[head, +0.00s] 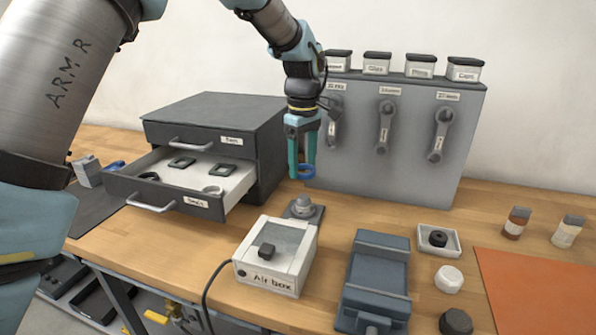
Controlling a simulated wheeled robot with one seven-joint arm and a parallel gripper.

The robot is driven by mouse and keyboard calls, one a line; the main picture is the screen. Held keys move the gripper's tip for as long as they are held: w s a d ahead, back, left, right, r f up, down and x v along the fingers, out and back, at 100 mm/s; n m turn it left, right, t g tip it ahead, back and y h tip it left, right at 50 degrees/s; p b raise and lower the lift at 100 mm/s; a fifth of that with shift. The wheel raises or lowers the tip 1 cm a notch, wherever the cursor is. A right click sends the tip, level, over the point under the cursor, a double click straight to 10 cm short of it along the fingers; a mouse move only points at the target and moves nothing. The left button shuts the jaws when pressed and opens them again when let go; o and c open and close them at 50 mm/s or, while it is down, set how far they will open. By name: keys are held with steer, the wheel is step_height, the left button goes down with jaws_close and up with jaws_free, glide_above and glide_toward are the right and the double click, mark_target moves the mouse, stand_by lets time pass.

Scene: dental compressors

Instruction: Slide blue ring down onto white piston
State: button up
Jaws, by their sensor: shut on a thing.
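My gripper (302,165) points down and is shut on the blue ring (306,174), which hangs at its fingertips in the air. Below the ring in the picture, a pale grey rounded piece (302,203) stands upright on a dark plate (290,214) behind the air box. It may be the white piston; its colour looks more grey than white. A white faceted round piece (449,278) lies on the table at the right. The ring is apart from both pieces. I cannot tell from this one view whether it is centred over the grey piece.
The air box (266,282) and a blue-grey vise-like block (376,280) stand in front. An open drawer (165,209) with rings and frames is at left. A grey tool panel (420,150) rises behind my gripper. Orange mat (540,295) at right.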

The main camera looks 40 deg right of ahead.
steer(key=b, duration=0.4)
glide_above(303, 196)
steer(key=shift+w+a+f, duration=0.1)
steer(key=shift+f, duration=2.5)
steer(key=shift+f, duration=0.25)
steer(key=shift+f, duration=2.25)
steer(key=o, duration=1.3)
steer(key=shift+c, duration=0.2)
steer(key=shift+r, duration=0.1)
steer(key=shift+r+p, duration=3.3)
steer(key=shift+r, duration=1.15)
